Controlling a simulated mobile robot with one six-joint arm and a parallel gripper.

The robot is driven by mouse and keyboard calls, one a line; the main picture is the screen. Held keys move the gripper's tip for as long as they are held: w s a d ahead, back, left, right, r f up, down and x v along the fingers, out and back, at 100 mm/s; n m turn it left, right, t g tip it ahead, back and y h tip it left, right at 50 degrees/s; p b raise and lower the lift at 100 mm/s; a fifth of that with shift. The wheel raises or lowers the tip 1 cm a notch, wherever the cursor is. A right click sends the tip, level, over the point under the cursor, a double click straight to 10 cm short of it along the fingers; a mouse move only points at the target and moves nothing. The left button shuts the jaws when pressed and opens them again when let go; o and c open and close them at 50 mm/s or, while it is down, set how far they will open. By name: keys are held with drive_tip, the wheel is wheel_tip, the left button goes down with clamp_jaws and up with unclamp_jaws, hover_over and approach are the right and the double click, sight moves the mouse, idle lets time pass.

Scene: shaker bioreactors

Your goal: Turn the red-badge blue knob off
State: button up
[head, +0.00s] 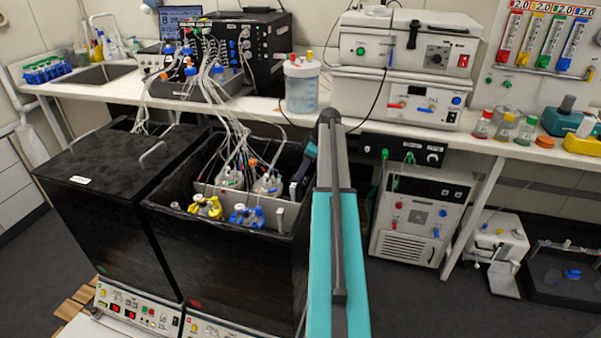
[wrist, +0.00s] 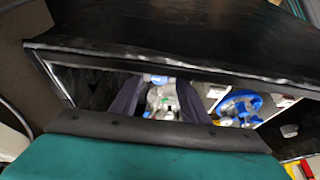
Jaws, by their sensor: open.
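A small red badge (head: 195,303) sits low on the front of the right black shaker box (head: 225,265), which is open on top. Inside it, a blue knob-like fitting (head: 246,216) stands beside a yellow one (head: 205,207). A blue ring-shaped part also shows in the wrist view (wrist: 240,103), right of my fingers. I cannot tell for certain which blue part belongs to the red badge. My gripper (wrist: 158,98) is open, its dark fingers reaching down into the box on either side of a clear vessel with blue parts. In the head view my arm hides part of the box's right side.
A closed black box (head: 110,165) with a green badge stands to the left. Tubes (head: 230,130) run from the bench equipment into the open box. The box's black rim (wrist: 180,62) crosses close to my gripper.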

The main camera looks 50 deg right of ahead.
drive_tip(key=shift+w+a+f, duration=0.15)
drive_tip(key=shift+w+f, duration=0.05)
drive_tip(key=shift+f, duration=0.45)
drive_tip(key=c, duration=1.1)
drive_tip(key=shift+a, duration=0.15)
clamp_jaws()
